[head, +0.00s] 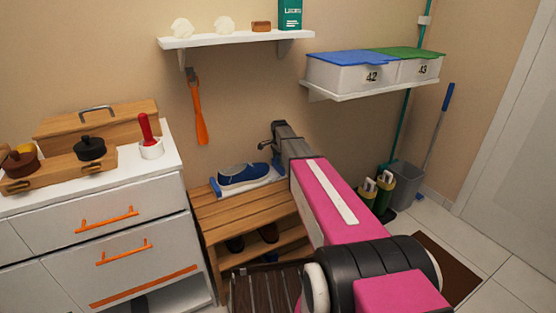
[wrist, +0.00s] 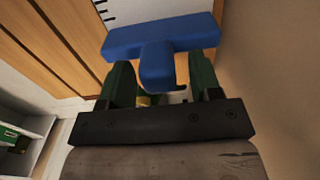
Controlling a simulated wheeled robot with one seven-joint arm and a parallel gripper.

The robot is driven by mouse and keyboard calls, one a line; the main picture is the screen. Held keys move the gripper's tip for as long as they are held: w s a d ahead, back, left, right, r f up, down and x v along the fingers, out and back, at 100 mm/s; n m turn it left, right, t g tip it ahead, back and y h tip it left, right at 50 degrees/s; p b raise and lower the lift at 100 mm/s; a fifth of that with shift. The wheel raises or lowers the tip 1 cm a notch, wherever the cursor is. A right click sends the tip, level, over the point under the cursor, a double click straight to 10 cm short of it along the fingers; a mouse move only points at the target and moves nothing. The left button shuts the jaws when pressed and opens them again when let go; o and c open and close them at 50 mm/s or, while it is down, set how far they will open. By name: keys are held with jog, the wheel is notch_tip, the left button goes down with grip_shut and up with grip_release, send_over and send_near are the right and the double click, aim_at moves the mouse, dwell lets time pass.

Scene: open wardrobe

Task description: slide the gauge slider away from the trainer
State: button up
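The blue trainer (head: 243,176) lies on the white foot gauge (head: 250,188) on the wooden bench. The gauge has a blue stop at its left end and the blue slider (head: 278,168) at its right end, close to the trainer's right end. In the wrist view the slider (wrist: 160,38) is a blue crossbar with a stem. My gripper (wrist: 160,78) is open, its green fingers on either side of the stem. A gap shows at the right finger; contact at the left is unclear. The trainer is not visible in the wrist view. My arm hides the fingers in the head view.
The bench (head: 240,212) has a lower shelf with dark shoes. A white drawer cabinet (head: 95,235) stands left. An orange shoehorn (head: 200,110) hangs above the bench. A shelf with lidded boxes (head: 365,73) is at the upper right. The wall is close behind the bench.

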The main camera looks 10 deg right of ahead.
notch_tip(320, 180, up, 11)
jog(key=shift+f, duration=0.1)
dwell(0.7)
jog(key=shift+s, duration=0.1)
jog(key=s+a+f+n, duration=0.1)
jog(key=s+f+n, duration=0.2)
jog(key=s, duration=0.9)
jog(key=s+a+f+n, duration=0.1)
jog(key=s+f+n, duration=0.2)
jog(key=s, duration=1)
jog(key=s+a+f+n, duration=0.1)
jog(key=s+f+n, duration=0.2)
jog(key=s+n, duration=0.5)
jog(key=s, duration=0.5)
jog(key=shift+a+f, duration=0.3)
jog(key=shift+f, duration=0.1)
